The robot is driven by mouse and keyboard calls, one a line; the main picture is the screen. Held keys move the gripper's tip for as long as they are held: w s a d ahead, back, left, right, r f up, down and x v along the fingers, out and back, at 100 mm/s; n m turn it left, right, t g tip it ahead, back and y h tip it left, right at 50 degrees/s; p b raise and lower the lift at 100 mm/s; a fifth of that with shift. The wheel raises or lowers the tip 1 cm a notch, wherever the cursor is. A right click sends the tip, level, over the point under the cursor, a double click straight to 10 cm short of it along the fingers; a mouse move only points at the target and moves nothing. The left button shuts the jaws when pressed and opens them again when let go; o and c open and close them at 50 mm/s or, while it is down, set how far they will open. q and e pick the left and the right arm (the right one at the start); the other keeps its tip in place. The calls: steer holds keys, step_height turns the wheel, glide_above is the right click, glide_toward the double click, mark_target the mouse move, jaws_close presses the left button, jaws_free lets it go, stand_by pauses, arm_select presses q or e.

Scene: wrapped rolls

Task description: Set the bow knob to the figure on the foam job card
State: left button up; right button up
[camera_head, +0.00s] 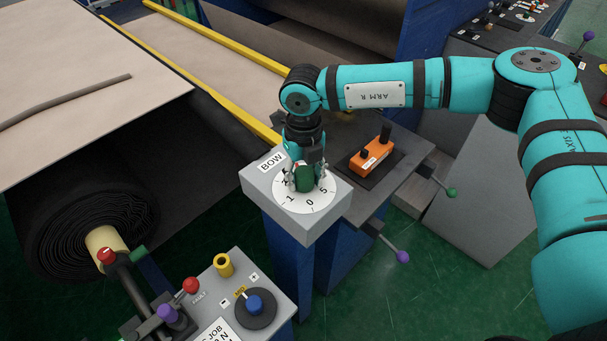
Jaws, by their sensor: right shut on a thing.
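The bow knob (306,180) is dark green and stands on a white round dial (300,207) on top of a grey box with a "BOW" label (271,162). My right gripper (304,174) reaches down from above and is shut on the knob. The gripper hides the far part of the dial, and I cannot tell the knob's setting. A white job card (219,333) is cut off at the bottom edge. Only part of its heading shows, and no figure on it can be read. My left gripper is not in view.
An orange control box (371,157) sits on a black mat just right of the dial. Levers with green (451,192) and purple (403,257) balls stick out beyond. A dark roll (90,230) lies left.

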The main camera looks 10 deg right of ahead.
mark_target(303, 172)
steer(key=shift+f+n+b, duration=0.2)
steer(key=shift+n+b, duration=0.2)
steer(key=shift+b, duration=0.5)
steer(key=n+b, duration=0.6)
steer(key=b, duration=0.3)
steer(key=shift+a+f+n, duration=0.1)
steer(key=shift+n, duration=0.2)
steer(key=shift+s+r+n+b, duration=0.1)
steer(key=shift+r+n+b, duration=0.05)
steer(key=shift+n+b, duration=0.9)
steer(key=shift+r+n+b, duration=0.1)
steer(key=shift+n+b, duration=0.75)
steer(key=shift+n, duration=0.3)
steer(key=o, duration=1.2)
steer(key=shift+r, duration=0.1)
step_height(303, 172, up, 12)
steer(key=shift+f, duration=0.1)
